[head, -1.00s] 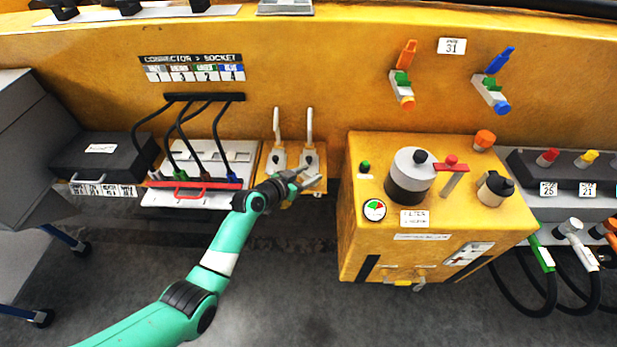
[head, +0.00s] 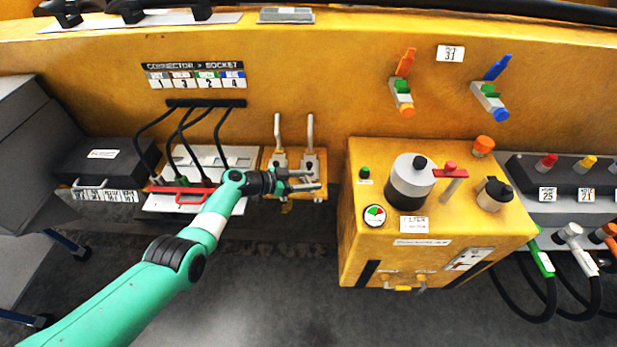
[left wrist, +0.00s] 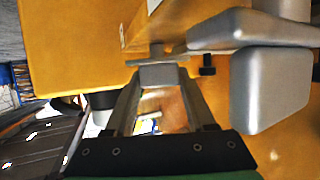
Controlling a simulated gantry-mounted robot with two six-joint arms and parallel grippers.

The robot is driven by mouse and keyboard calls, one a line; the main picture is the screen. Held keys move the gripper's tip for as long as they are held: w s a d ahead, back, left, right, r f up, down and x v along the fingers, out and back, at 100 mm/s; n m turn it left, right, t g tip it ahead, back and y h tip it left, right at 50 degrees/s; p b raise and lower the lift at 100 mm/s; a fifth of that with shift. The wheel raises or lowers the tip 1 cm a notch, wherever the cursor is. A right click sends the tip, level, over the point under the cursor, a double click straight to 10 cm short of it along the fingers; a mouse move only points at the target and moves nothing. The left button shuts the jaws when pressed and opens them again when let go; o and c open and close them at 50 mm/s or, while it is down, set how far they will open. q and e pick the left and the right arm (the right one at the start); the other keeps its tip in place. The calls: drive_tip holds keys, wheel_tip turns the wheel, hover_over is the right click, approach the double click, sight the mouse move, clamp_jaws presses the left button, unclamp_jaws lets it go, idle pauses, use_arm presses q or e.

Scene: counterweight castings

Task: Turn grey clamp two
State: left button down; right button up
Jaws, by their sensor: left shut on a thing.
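Two grey clamps stand side by side on a yellow block on the front of the yellow machine, with their handles upright: the left grey clamp (head: 278,133) and the right grey clamp (head: 310,133). Which number each carries is not readable. My left gripper (head: 314,181) reaches in from the left, in front of the clamp bases, mostly at the right one. In the left wrist view its fingers (left wrist: 160,92) close on a small grey block (left wrist: 160,76), apparently part of a clamp. Large grey clamp parts (left wrist: 270,88) show beside it. My right gripper is not in view.
A yellow box (head: 365,255) with a dial and knobs stands close to the right of the gripper. To the left are black cables (head: 190,130) and a white panel (head: 235,158) with a red handle. The dark floor below is open.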

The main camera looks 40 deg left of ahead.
use_arm(q)
drive_tip(key=shift+f, duration=0.2)
idle(0.3)
drive_tip(key=shift+c, duration=1.2)
unclamp_jaws()
drive_tip(key=shift+r, duration=0.1)
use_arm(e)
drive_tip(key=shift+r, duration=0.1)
use_arm(q)
drive_tip(key=shift+r, duration=0.1)
